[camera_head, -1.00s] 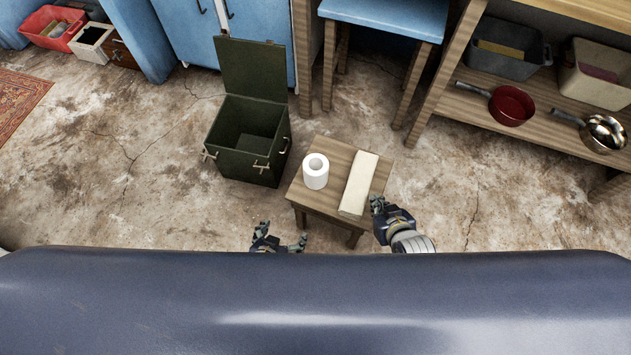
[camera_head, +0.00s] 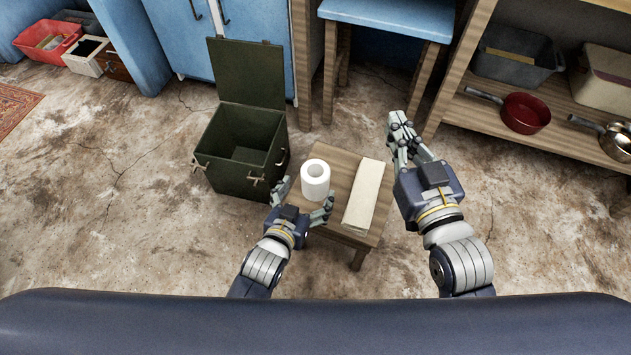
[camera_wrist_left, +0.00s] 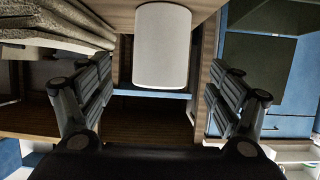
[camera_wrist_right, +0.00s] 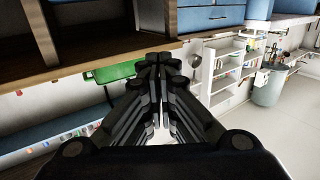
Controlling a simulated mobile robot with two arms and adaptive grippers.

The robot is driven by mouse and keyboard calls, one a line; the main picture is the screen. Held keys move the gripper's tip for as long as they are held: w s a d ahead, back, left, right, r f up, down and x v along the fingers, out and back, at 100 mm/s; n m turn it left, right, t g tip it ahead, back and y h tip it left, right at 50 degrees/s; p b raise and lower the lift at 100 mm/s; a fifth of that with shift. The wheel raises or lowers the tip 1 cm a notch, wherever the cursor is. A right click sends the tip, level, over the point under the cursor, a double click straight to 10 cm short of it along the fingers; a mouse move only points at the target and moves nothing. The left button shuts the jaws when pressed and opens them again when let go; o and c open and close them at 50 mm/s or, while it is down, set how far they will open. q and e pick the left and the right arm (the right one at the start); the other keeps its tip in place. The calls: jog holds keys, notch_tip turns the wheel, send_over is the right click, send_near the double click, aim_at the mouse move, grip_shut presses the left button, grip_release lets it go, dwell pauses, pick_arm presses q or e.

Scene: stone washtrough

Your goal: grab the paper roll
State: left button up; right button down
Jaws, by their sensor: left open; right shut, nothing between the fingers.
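The white paper roll (camera_head: 315,181) stands upright on a small wooden stool (camera_head: 337,163). In the left wrist view the roll (camera_wrist_left: 163,47) sits straight ahead, between and beyond the finger pair. My left gripper (camera_head: 305,197) is open at the near edge of the stool, one finger to each side of the roll's near side. Whether a finger touches the roll I cannot tell. My right gripper (camera_head: 397,121) is shut and empty, to the right of the stool. It also shows shut in the right wrist view (camera_wrist_right: 160,65).
A folded cream cloth or paper stack (camera_head: 363,193) lies on the stool right of the roll. An open dark green box (camera_head: 242,150) stands left of the stool. A wooden shelf (camera_head: 560,122) with pans and bins is at the right.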

aim_at(311, 187)
pick_arm(q)
jog(key=shift+b+x, duration=0.3)
jog(key=shift+x, duration=0.8)
jog(key=shift+b+x, duration=0.65)
jog(key=shift+x, duration=0.3)
jog(key=b+x, duration=0.1)
jog(key=x, duration=0.1)
jog(key=shift+w+f, duration=0.3)
jog(key=shift+w+d, duration=0.1)
jog(key=shift+w, duration=0.05)
jog(key=c, duration=1.2)
pick_arm(e)
jog(key=s+r+t+y, duration=0.3)
jog(key=s+r+t, duration=0.3)
jog(key=r, duration=0.8)
jog(key=t, duration=0.3)
jog(key=shift+a+r+y, duration=0.15)
jog(key=shift+r+y, duration=0.15)
